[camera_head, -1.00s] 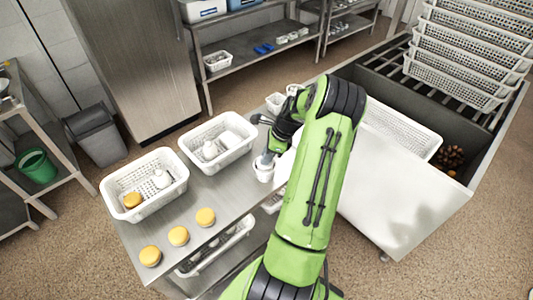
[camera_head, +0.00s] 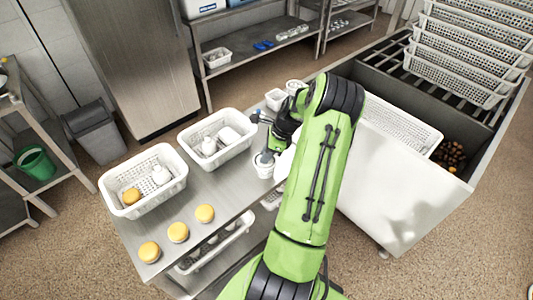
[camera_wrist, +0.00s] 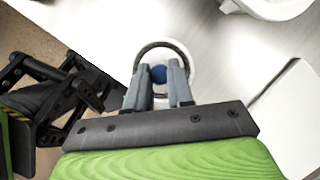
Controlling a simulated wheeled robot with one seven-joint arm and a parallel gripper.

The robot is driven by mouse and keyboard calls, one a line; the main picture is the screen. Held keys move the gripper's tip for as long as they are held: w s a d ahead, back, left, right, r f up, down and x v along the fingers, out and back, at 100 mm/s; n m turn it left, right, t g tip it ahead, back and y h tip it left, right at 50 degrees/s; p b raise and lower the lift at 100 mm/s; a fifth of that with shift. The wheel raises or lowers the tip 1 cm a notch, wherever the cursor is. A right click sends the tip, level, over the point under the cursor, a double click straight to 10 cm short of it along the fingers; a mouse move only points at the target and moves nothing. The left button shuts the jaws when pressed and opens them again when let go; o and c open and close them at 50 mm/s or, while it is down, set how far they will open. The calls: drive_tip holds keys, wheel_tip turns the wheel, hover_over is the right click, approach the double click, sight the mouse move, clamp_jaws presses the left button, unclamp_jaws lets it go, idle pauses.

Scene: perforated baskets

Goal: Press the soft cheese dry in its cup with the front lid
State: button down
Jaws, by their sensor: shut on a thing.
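A white cup (camera_head: 264,171) stands near the right edge of the steel table. My gripper (camera_head: 263,156) is over its mouth, pointing down. In the wrist view my gripper (camera_wrist: 159,80) has its two grey fingers close together on a blue knob (camera_wrist: 158,74). The knob appears to belong to a pale round lid (camera_wrist: 160,52), with a dark ring around it at the cup mouth. I cannot tell how deep the lid sits. The soft cheese inside the cup is hidden.
Two white perforated baskets (camera_head: 107,197) (camera_head: 187,150) stand on the table, holding white pieces; the left one also has a yellow round. Three yellow rounds (camera_head: 178,232) lie along the front edge. Small white containers (camera_head: 276,98) stand behind my arm. A large bin (camera_head: 390,205) is at right.

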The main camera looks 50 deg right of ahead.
drive_tip(key=shift+s+a+f, duration=0.1)
drive_tip(key=shift+s+f, duration=0.05)
drive_tip(key=shift+f, duration=0.25)
idle(2.4)
idle(4.4)
drive_tip(key=shift+r+p, duration=0.6)
drive_tip(key=shift+r, duration=0.25)
drive_tip(key=shift+r+p, duration=3.05)
drive_tip(key=shift+r, duration=0.5)
